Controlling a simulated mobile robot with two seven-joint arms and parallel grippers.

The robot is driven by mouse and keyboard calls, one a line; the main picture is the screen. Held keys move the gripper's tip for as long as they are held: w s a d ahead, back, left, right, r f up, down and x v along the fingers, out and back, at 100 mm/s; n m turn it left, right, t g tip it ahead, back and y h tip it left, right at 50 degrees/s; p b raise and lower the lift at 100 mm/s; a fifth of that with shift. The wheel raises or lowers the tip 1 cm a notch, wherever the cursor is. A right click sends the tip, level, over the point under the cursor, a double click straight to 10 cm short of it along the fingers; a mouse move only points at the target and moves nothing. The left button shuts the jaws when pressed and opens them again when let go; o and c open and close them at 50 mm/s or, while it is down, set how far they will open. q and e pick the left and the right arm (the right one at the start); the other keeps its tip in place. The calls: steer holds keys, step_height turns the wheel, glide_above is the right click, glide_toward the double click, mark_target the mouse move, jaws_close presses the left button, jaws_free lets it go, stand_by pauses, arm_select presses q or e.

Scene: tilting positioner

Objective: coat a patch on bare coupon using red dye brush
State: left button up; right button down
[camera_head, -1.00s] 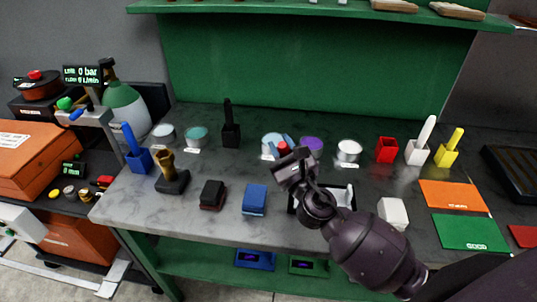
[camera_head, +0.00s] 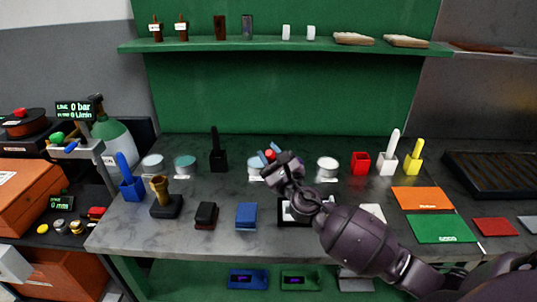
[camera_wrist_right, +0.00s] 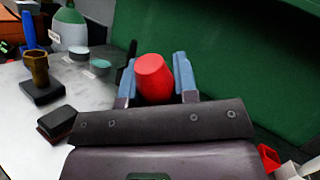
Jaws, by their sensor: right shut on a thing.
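My right gripper (camera_head: 271,158) reaches over the middle of the bench. In the right wrist view my gripper (camera_wrist_right: 156,82) is shut on the red brush (camera_wrist_right: 154,76), whose red handle end sits between the two blue fingers. In the head view a bit of the red brush (camera_head: 270,154) shows at the fingertips; its bristles are hidden. The red brush holder (camera_head: 361,163) stands empty at the back right. A black-framed tray (camera_head: 281,214) lies below my wrist, partly hidden by it, with something pale inside. I cannot tell whether that is the bare coupon. My left gripper is not in view.
Black (camera_head: 218,158), white (camera_head: 388,164), yellow (camera_head: 412,162) and blue (camera_head: 131,188) brushes stand in holders. Several round dishes line the back, including a teal one (camera_head: 185,162). A blue block (camera_head: 246,215) and a stamp (camera_head: 165,198) stand in front. Orange (camera_head: 415,198) and green (camera_head: 440,229) mats lie right.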

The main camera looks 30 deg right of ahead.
arm_select(q)
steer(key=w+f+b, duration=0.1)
steer(key=b, duration=0.2)
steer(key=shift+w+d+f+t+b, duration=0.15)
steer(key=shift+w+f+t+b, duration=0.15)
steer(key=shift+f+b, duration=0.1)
